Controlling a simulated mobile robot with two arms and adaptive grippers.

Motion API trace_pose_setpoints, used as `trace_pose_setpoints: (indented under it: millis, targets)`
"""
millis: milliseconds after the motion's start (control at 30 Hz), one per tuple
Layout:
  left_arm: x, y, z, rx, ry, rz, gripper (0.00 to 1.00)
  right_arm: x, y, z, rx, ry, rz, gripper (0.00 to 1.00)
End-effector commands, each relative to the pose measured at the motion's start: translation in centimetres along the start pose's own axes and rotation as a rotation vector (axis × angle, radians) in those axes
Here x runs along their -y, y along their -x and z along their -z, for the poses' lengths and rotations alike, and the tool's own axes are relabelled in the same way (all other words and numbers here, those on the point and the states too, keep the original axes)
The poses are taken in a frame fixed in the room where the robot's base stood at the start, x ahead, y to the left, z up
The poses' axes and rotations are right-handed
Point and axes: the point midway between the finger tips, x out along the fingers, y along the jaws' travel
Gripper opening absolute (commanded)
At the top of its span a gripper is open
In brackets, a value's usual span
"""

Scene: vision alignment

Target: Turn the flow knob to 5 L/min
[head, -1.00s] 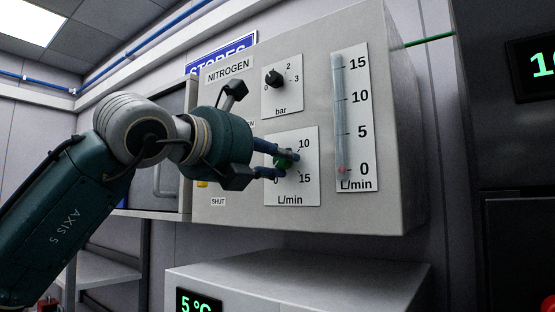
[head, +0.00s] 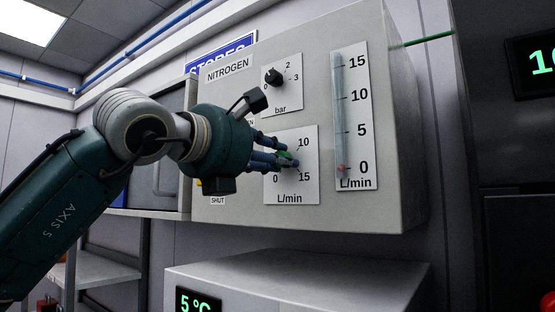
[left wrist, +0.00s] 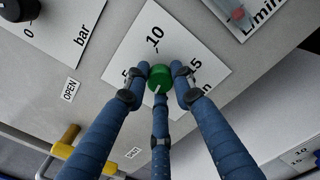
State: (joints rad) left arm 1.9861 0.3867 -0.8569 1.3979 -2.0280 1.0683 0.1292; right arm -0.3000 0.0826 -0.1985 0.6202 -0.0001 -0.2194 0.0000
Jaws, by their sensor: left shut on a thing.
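The green flow knob (head: 284,154) is on the lower white dial plate (head: 308,190), marked L/min, with 0, 10 and 15 readable in the head view. My left gripper (head: 288,160) is shut on the knob; its three blue fingers surround it in the left wrist view. There the green knob (left wrist: 160,78) shows a short white mark on its edge toward the lower finger; its exact reading is unclear. The 5 is partly hidden by a finger. The flow tube (head: 338,112) has a red float (head: 341,168) at 0. My right gripper is not in view.
A black pressure knob (head: 274,78) on the bar dial sits just above my left gripper. A yellow handle (left wrist: 65,140) is near the OPEN label (left wrist: 70,89) in the left wrist view. A grey unit (head: 300,275) with a green display stands below the panel.

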Motion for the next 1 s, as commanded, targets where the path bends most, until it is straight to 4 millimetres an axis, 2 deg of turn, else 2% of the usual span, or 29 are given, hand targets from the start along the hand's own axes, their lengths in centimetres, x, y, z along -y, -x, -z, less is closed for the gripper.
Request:
trace_pose_setpoints:
  millis: [700,1000]
  targets:
    - [0.1,0.1,-0.2,0.002,-0.672,0.000,0.00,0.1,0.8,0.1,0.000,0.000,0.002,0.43]
    - [0.1,0.1,-0.1,0.003,-0.880,0.000,0.00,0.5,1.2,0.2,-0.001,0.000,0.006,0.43]
